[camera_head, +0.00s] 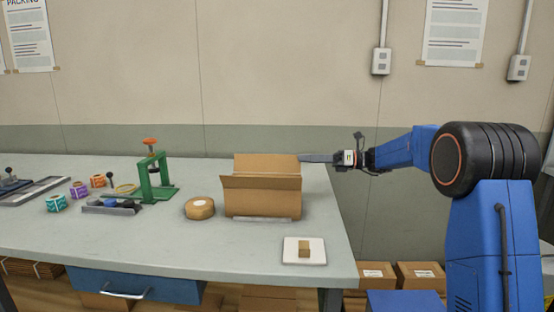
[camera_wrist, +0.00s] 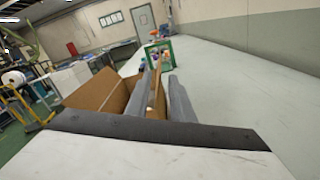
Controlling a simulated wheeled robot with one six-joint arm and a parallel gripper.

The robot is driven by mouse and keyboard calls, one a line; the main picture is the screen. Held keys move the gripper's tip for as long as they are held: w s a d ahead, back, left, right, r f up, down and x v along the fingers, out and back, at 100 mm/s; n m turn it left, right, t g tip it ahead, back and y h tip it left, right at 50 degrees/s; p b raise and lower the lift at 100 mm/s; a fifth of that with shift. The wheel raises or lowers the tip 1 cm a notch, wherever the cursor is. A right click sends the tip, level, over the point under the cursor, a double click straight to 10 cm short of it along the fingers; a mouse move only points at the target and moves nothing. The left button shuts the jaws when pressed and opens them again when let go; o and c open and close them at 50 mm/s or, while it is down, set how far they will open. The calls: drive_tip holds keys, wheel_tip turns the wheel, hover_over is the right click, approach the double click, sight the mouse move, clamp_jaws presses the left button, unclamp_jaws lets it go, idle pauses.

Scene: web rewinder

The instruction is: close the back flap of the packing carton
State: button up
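The packing carton (camera_head: 262,205) stands on the grey table. Its front flap (camera_head: 260,182) tilts outward towards me. Its back flap (camera_head: 267,163) stands up at the rear. My gripper (camera_head: 304,158) reaches in from the right, level with the back flap's right edge. In the wrist view the carton (camera_wrist: 95,92) lies to the left, and my gripper (camera_wrist: 161,80) shows two grey fingers apart. A strip of brown cardboard shows between them; whether they touch it I cannot tell.
A tape roll (camera_head: 199,208) sits left of the carton, and a green press (camera_head: 155,178) stands further left. A white pad with a small brown block (camera_head: 305,249) lies at the front right. The wall is close behind the table.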

sight(276, 157)
drive_tip(key=a, duration=1)
drive_tip(key=shift+w+a, duration=0.2)
drive_tip(key=shift+a, duration=0.2)
drive_tip(key=shift+c, duration=0.7)
clamp_jaws()
